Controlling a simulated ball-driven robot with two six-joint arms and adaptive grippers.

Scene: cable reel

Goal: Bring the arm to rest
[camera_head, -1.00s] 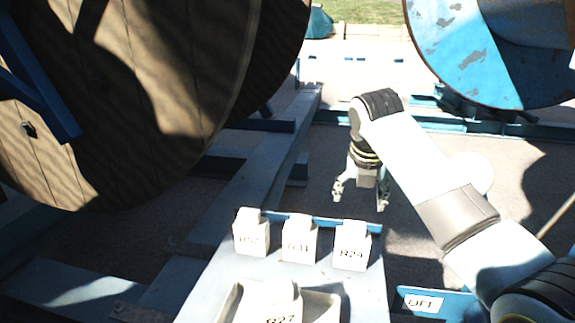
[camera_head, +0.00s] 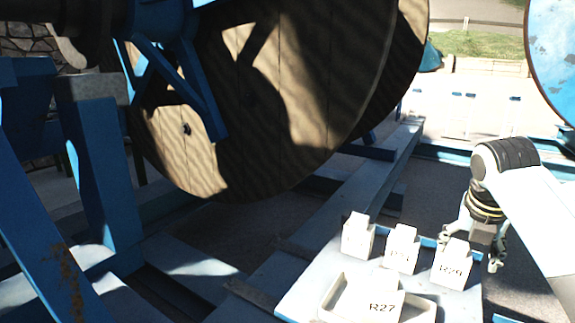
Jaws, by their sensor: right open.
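My right arm comes in from the right edge, and my right gripper (camera_head: 478,252) hangs fingers down behind the white block marked R29 (camera_head: 452,264). The gripper is open, and I see nothing between its fingers. The block partly overlaps the gripper in the picture, and I cannot tell how near they are. My left gripper is not in view.
More white blocks, including one marked R27 (camera_head: 383,307), stand on a pale board (camera_head: 300,296). A large wooden reel (camera_head: 285,100) fills the middle. Blue frame beams (camera_head: 105,190) stand at left. A blue reel (camera_head: 553,55) shows at upper right.

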